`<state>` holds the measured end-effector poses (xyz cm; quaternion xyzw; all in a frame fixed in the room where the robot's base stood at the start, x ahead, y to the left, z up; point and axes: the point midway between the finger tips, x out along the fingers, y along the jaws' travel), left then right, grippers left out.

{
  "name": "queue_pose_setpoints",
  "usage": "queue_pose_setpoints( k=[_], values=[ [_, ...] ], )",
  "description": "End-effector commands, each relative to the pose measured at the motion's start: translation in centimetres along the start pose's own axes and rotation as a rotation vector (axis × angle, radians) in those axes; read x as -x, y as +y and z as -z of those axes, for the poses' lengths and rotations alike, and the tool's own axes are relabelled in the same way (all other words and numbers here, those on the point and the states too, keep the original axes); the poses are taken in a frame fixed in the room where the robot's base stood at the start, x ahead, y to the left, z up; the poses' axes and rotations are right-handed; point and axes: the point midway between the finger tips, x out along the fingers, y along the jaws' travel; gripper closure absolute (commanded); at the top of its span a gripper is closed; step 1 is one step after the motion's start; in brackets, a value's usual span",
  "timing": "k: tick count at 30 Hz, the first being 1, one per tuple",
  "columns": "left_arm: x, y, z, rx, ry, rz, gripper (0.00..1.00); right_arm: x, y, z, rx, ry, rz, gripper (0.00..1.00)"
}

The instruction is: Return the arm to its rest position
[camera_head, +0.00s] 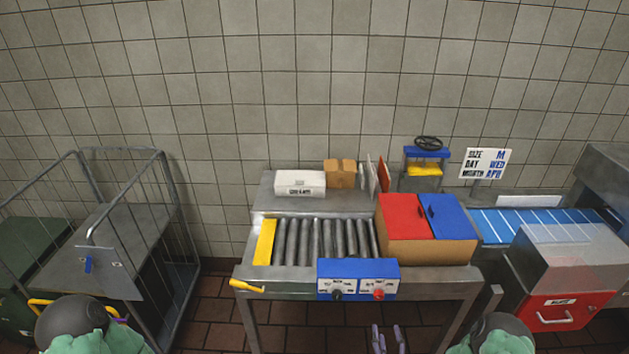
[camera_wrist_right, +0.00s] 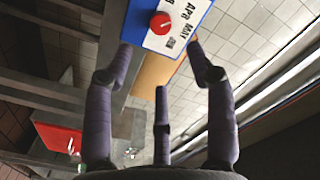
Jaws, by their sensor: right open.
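My right gripper (camera_head: 386,338) shows at the bottom of the head view as purple fingertips, low in front of the roller table and below its front edge. In the right wrist view my right gripper (camera_wrist_right: 160,58) has its purple fingers spread apart with nothing between them. The blue control box (camera_wrist_right: 150,25) with a red knob lies beyond the fingertips there. In the head view the same control box (camera_head: 357,279) is on the table's front edge. My left gripper cannot be made out; only my left arm's rounded part shows at bottom left.
The roller table (camera_head: 290,292) carries a cardboard box with red and blue lids (camera_head: 430,249). A wire cage cart (camera_head: 92,262) stands left. A blue conveyor (camera_head: 545,226) and a red drawer unit (camera_head: 565,311) are right. Floor shows beneath the table.

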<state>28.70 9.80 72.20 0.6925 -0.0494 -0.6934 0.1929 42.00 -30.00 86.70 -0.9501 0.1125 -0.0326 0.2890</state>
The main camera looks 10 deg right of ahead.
Motion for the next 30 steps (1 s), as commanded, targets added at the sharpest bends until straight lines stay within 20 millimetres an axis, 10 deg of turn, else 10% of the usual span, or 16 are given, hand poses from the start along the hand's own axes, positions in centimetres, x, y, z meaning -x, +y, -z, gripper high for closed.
queue_pose_setpoints(
  k=[5,14,21,30],
  values=[
    [0.0,0.0,0.0,0.000,0.000,0.000,0.60,-0.8,-0.2,-2.1,0.011,-0.102,-0.012,0.44],
    [0.0,0.0,0.0,0.000,0.000,0.000,0.60,0.0,-1.5,-12.0,0.076,-0.619,-0.078,0.44],
    [0.0,0.0,0.0,0.000,0.000,0.000,0.60,5.9,-3.1,-18.4,0.139,-1.062,-0.125,0.44],
    [0.0,0.0,0.0,0.000,0.000,0.000,0.60,15.2,-5.2,-21.2,0.199,-1.505,-0.170,0.44]
  ],
)
